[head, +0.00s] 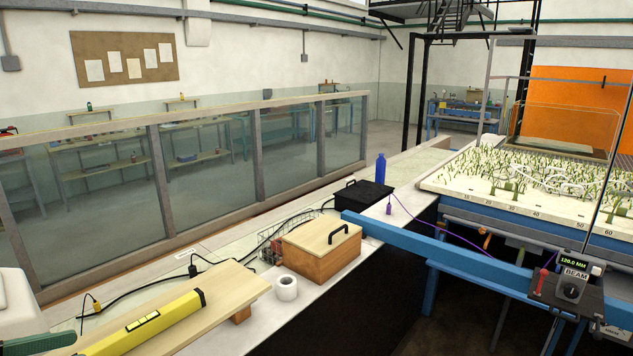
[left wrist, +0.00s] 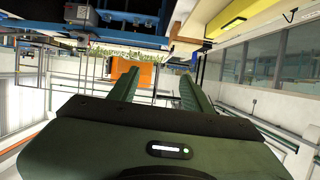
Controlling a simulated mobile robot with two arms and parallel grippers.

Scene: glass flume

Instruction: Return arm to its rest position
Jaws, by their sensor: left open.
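My left gripper (left wrist: 158,80) shows in the left wrist view, with its two dark green fingers apart and nothing between them. The wrist picture looks upside down, with the bench things along its top edge. In the head view, a dark green part at the lower left corner looks like my left gripper (head: 42,342), beside a pale rounded part of my arm; its fingertips cannot be made out. It is left of the yellow spirit level (head: 150,322), which lies on a wooden board (head: 225,288). My right gripper is not in view.
A wooden box (head: 322,247), a white tape roll (head: 286,288), a black case (head: 363,195) and a blue bottle (head: 380,168) stand along the bench. Black cables lie behind the board. A glass wall (head: 205,155) runs behind. A blue beam (head: 440,248) carries a BEAM readout (head: 572,264) at right.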

